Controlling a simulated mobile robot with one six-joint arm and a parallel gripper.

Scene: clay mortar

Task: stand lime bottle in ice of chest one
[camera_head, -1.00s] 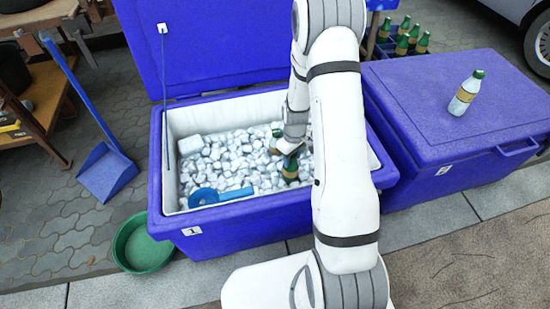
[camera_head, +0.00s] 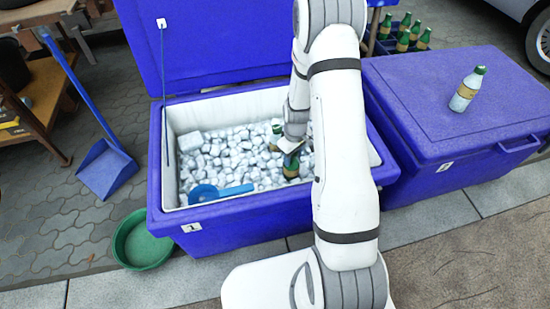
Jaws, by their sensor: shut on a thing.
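Chest one (camera_head: 230,237) is the blue chest marked 1, with its lid up and its white inside full of ice (camera_head: 218,160). A dark green bottle with a tan label, which I take as the lime bottle (camera_head: 291,169), is upright in the ice near the right side. My gripper (camera_head: 291,150) is shut on its upper part; the fingers and bottle neck are partly hidden. The bottle's base is hidden too, so its depth in the ice cannot be told.
A blue scoop (camera_head: 220,192) lies on the ice at front left. A closed second chest (camera_head: 440,110) at right bears a pale bottle with a green cap (camera_head: 467,90). A crate of green bottles (camera_head: 403,35) is behind. A green basin (camera_head: 142,243) and blue dustpan (camera_head: 106,168) are left.

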